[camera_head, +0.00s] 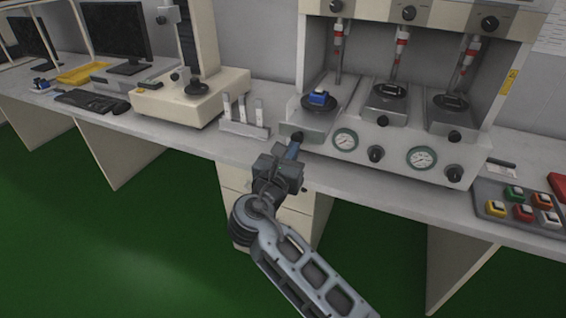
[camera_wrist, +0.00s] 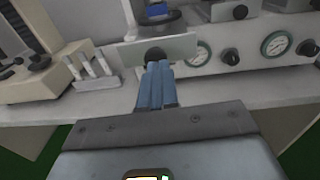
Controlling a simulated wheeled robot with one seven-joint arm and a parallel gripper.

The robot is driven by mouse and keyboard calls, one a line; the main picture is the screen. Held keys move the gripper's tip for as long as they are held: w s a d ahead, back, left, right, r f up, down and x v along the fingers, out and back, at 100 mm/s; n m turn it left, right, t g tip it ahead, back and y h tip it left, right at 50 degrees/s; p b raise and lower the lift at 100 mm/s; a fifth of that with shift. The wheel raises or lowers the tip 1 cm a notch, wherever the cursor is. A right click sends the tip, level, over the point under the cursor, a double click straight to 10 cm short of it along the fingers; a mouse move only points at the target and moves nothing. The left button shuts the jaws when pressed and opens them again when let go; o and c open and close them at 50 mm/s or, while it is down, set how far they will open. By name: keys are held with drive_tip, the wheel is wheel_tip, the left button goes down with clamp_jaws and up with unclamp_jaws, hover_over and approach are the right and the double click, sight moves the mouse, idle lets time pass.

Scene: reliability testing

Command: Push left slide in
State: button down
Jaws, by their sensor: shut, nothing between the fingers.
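The left slide (camera_head: 318,127) of the test machine sticks out further forward than the other two. It carries a dark round plate (camera_head: 325,112) with a small blue block (camera_head: 319,98) on top. In the wrist view its grey front panel (camera_wrist: 182,46) faces me, with a dark knob (camera_wrist: 154,54) on it. My gripper (camera_head: 296,139) is shut and empty, its fingers pointing at the panel. In the wrist view the fingertips (camera_wrist: 158,66) are right at the knob and partly cover it; I cannot tell if they touch.
The middle slide (camera_head: 380,117) and right slide (camera_head: 441,131) sit further back, beside gauges (camera_head: 346,140) and knobs. A button box (camera_head: 519,208) lies at the right. The bench front edge runs below my gripper.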

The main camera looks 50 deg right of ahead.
sight(318, 111)
drive_tip(key=shift+x, duration=1.1)
drive_tip(key=x, duration=0.5)
drive_tip(key=p+x, duration=0.1)
drive_tip(key=x, duration=0.5)
drive_tip(key=s+p+x, duration=0.1)
drive_tip(key=x, duration=0.5)
drive_tip(key=shift+w+d+r, duration=0.1)
drive_tip(key=shift+d, duration=0.25)
drive_tip(key=shift+d+r, duration=0.2)
drive_tip(key=shift+r, duration=0.05)
